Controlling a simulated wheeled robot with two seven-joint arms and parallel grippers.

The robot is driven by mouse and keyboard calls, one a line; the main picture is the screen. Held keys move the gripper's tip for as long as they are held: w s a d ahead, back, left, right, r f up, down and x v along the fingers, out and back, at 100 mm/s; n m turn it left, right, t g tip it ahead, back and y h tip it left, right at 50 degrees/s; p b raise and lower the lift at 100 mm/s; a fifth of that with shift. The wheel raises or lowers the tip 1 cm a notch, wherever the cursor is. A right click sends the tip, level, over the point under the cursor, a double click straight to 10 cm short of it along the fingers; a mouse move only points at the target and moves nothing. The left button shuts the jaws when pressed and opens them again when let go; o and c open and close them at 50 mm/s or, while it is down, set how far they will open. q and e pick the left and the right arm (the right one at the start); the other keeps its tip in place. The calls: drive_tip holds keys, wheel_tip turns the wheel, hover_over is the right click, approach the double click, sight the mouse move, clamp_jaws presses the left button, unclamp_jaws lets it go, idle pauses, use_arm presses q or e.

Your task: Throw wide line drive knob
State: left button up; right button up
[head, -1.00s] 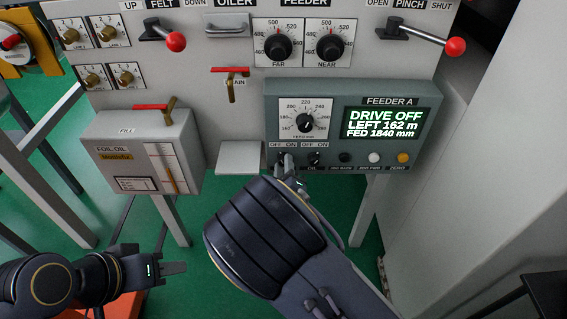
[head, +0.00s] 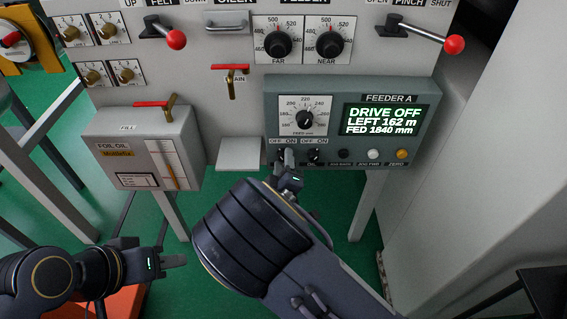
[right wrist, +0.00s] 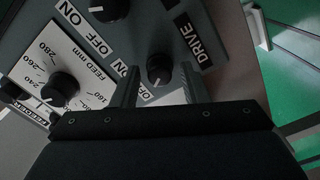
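The drive knob (head: 281,155) is a small dark rotary knob under the feed dial on the grey-green feeder box. OFF and ON are marked above it. In the right wrist view the knob (right wrist: 160,68) lies between my right gripper's fingertips (right wrist: 160,83), beside the DRIVE label. The fingers are open, with a visible gap on each side of the knob. In the head view my right gripper (head: 286,160) partly covers the knob. The display (head: 385,120) reads DRIVE OFF. My left gripper (head: 174,261) is away at lower left, empty; its finger gap is unclear.
The oil knob (head: 313,156) sits just right of the drive knob. The feed dial (head: 305,119) is above, and buttons (head: 373,154) are to the right. A foil oil tank (head: 140,150) and a small grey shelf (head: 240,154) stand to the left.

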drive_tip(key=shift+o, duration=0.6)
drive_tip(key=shift+s, duration=0.1)
drive_tip(key=s, duration=0.7)
drive_tip(key=shift+s+p, duration=0.35)
drive_tip(key=shift+p, duration=0.1)
